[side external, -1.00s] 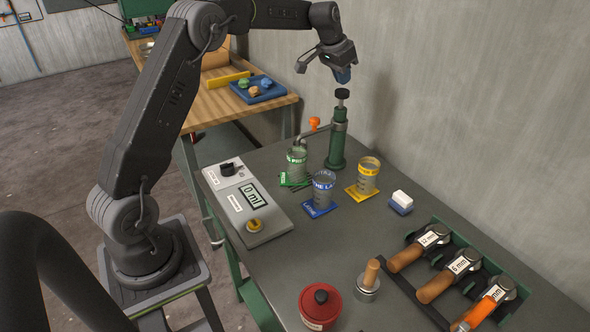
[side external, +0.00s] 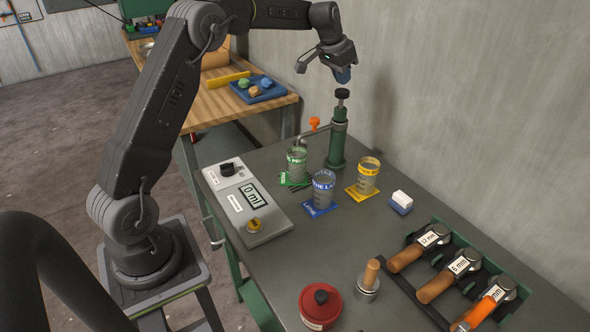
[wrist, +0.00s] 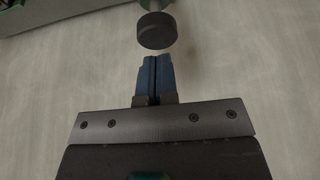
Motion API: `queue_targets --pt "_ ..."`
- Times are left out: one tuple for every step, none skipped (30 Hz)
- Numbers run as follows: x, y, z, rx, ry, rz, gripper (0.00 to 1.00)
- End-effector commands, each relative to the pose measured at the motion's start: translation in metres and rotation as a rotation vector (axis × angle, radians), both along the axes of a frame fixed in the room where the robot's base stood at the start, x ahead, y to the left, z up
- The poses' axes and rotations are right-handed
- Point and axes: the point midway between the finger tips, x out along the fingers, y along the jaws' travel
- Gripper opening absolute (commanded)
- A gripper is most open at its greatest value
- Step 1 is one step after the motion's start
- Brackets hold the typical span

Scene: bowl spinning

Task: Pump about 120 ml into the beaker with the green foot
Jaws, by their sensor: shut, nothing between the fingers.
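The green pump (side external: 338,145) stands upright on the grey bench, with a black knob (side external: 342,94) on top and a spout reaching left. The beaker with the green foot (side external: 297,165) stands beneath the spout end. A beaker with a blue foot (side external: 323,190) and one with a yellow foot (side external: 367,175) stand nearby. The display (side external: 252,196) reads 0 ml. My gripper (side external: 343,76) is shut and empty, just above the pump knob with a small gap. In the wrist view, my blue fingertips (wrist: 156,62) are together, close to the black knob (wrist: 156,31).
An orange tap (side external: 315,123) sits on the spout. A wall rises behind the pump.

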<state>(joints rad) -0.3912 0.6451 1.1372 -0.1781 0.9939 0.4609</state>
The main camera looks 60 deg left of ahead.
Motion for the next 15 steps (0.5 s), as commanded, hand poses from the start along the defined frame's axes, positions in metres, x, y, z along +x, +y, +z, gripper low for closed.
queue_targets --pt "0.0 0.0 0.0 0.0 0.0 0.0 0.0" --pt "0.0 0.0 0.0 0.0 0.0 0.0 0.0" --pt "0.0 0.0 -0.001 0.0 0.0 0.0 0.0" --pt "0.0 0.0 -0.002 0.0 0.001 0.0 0.0" --pt "0.0 0.0 -0.003 -0.001 0.001 0.0 0.0" --pt "0.0 0.0 -0.004 -0.001 0.002 0.0 0.0" --pt "0.0 0.0 -0.005 -0.001 0.002 0.0 0.0" --pt "0.0 0.0 -0.006 -0.001 0.002 0.0 0.0" --pt "0.0 0.0 -0.008 -0.001 0.001 0.0 0.0" --pt "0.0 0.0 -0.009 -0.001 0.001 0.0 0.0" --pt "0.0 0.0 -0.01 -0.001 0.001 0.0 0.0" --pt "0.0 0.0 -0.011 -0.001 0.001 0.0 0.0" --pt "0.0 0.0 -0.012 -0.001 0.001 0.0 0.0" --pt "0.0 0.0 -0.013 -0.001 0.001 0.0 0.0" --pt "0.0 0.0 -0.014 -0.001 0.001 0.0 0.0"
